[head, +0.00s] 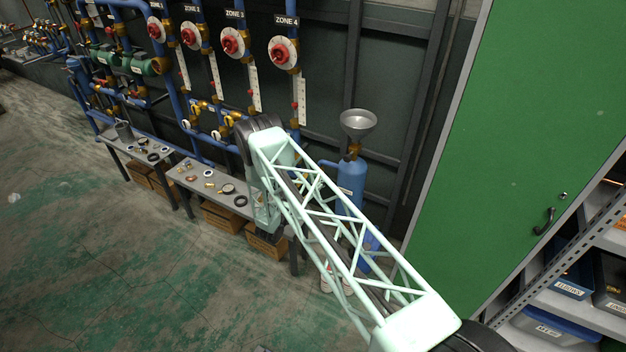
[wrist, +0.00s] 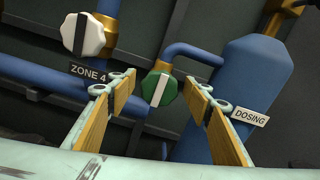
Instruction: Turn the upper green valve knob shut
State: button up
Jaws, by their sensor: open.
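A green valve knob (wrist: 146,88) with a white stripe sits on a blue pipe fitting in the wrist view. Its stripe stands nearly upright, leaning a little to the right at the top. My gripper (wrist: 160,88) is open, with one wood-coloured finger pad on each side of the knob. The knob appears between the fingertips, and I see no contact; how far the tips are from it in depth is hard to tell. In the head view my arm hides this knob, and I cannot make out the fingertips there.
A blue dosing vessel (wrist: 262,75) stands right of the knob; it also shows under a funnel (head: 357,122) in the head view. A white knob (wrist: 83,35) sits upper left. Low benches (head: 215,192) with small parts line the wall; a green cabinet (head: 530,110) stands right.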

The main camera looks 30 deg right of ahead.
jog(key=shift+w+d, duration=0.1)
jog(key=shift+c, duration=0.5)
jog(key=c, duration=0.8)
